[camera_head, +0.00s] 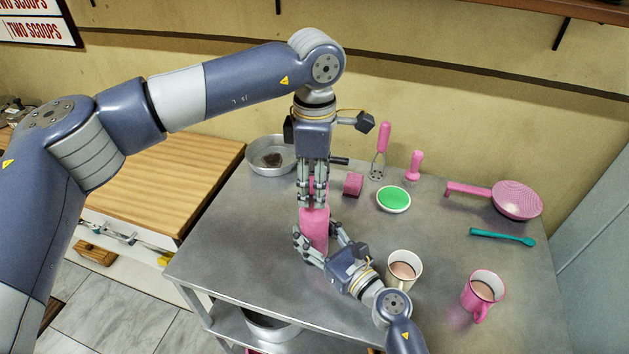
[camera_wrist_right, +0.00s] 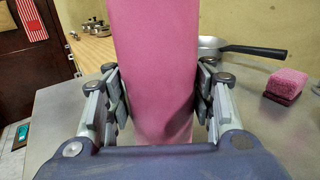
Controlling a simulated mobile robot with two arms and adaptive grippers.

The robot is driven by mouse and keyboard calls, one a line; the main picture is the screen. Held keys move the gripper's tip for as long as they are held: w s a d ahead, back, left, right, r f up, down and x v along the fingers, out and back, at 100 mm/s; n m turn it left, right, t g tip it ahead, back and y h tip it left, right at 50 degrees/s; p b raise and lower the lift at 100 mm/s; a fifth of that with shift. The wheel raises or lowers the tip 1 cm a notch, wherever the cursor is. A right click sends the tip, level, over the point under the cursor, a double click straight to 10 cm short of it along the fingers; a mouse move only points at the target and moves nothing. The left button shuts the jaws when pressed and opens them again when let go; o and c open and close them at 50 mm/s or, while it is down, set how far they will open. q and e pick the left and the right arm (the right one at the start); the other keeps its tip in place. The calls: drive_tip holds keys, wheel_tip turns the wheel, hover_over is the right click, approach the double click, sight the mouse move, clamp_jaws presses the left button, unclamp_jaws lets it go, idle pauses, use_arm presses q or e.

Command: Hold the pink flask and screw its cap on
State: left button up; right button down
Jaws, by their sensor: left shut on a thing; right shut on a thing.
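The pink flask (camera_head: 315,228) stands upright on the grey metal table, near its left part. My right gripper (camera_head: 318,244) reaches in from the front and is shut on the flask's body. In the right wrist view the flask (camera_wrist_right: 158,75) stands between the two fingers of my right gripper (camera_wrist_right: 160,95), and its top is out of the picture. My left gripper (camera_head: 312,198) points straight down over the flask's top. It is shut on the pink cap (camera_head: 311,185), which is mostly hidden by its fingers. I cannot tell how far the cap sits on the neck.
A pan (camera_head: 270,157), a pink sponge (camera_head: 353,184) and a green-filled bowl (camera_head: 393,200) stand behind. A beige mug (camera_head: 404,269) is close to my right wrist. A pink mug (camera_head: 482,295), a teal utensil (camera_head: 503,237) and a pink strainer (camera_head: 516,200) are at the right.

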use_arm(q)
drive_tip(key=m, duration=0.3)
drive_tip(key=shift+m, duration=0.4)
use_arm(e)
drive_tip(key=shift+a, duration=0.1)
use_arm(q)
drive_tip(key=m, duration=0.4)
drive_tip(key=shift+m, duration=0.4)
drive_tip(key=o, duration=0.9)
wheel_tip(320, 180, up, 12)
drive_tip(key=shift+s+r, duration=0.1)
use_arm(e)
drive_tip(key=c, duration=0.6)
unclamp_jaws()
